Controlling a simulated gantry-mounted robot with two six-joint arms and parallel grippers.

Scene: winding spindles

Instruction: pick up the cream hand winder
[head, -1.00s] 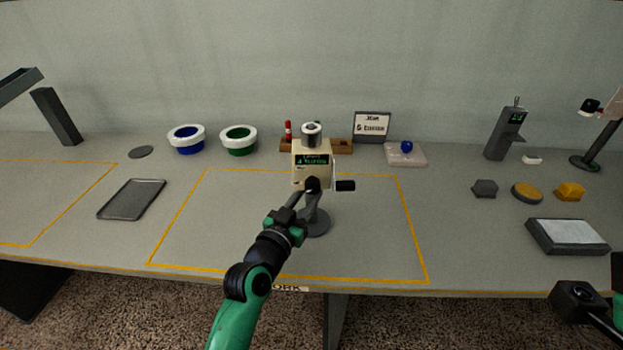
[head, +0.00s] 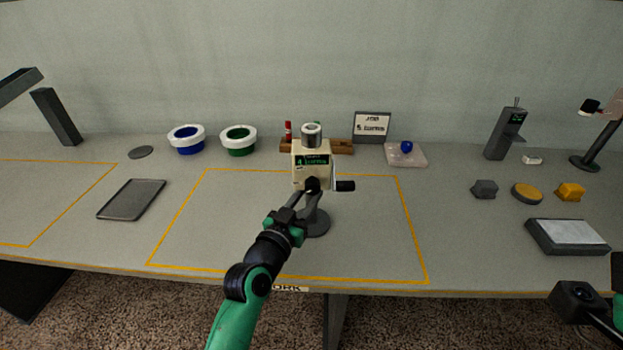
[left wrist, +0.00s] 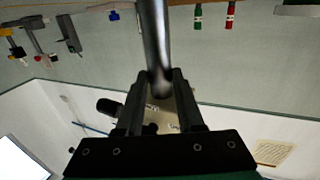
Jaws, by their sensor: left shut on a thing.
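The cream hand winder (head: 311,172) stands upright in the middle of the yellow-outlined work area. It has a small green-lit screen, a grey cylinder on top, a black crank handle (head: 345,186) at its right and a round grey base (head: 318,224). My left gripper (head: 312,190) reaches it from the front, just below the cream body, and is shut on its grey post. In the left wrist view the post (left wrist: 155,45) runs between the two fingers, with part of the cream body behind them. At the lower right, a dark part of my right arm shows; its fingers cannot be made out.
A grey tray (head: 132,199) lies left of the outline. A grey pad (head: 567,237) lies at right. The outlined area around the winder is clear.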

